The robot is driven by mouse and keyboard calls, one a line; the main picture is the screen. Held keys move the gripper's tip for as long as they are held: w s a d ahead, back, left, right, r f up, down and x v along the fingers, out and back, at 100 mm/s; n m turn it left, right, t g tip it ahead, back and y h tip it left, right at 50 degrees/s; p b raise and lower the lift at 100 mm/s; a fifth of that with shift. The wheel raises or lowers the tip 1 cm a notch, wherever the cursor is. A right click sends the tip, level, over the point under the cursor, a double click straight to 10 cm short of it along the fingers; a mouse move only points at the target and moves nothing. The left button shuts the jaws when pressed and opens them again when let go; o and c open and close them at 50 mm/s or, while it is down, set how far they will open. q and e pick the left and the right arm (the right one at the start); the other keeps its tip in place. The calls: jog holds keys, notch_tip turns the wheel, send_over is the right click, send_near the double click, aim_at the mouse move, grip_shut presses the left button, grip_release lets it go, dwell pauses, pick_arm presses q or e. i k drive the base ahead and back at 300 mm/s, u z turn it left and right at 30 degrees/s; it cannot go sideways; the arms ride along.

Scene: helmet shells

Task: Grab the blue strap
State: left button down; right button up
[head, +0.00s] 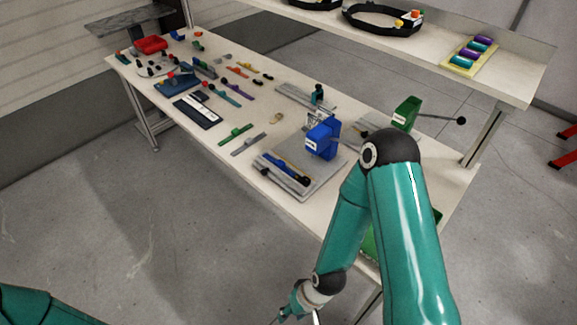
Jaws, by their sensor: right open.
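A long blue strip (283,166), which looks like the blue strap, lies on a grey plate (308,188) near the front edge of the workbench. Dark parts lie beside it, and its ends are hard to make out. My right gripper (283,317) is at the bottom edge of the head view, below the bench front and well apart from the strip. It is open and partly cut off by the frame. My left gripper is out of view; only part of my left arm shows at the lower left.
A blue box-like device (322,138) stands behind the strip, and a green device with a rod (406,113) stands farther right. Green strips (236,134) and small parts lie to the left on the bench (222,160). A raised shelf (440,52) runs behind.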

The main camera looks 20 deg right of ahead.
aim_at(279, 163)
jog(key=i, duration=1)
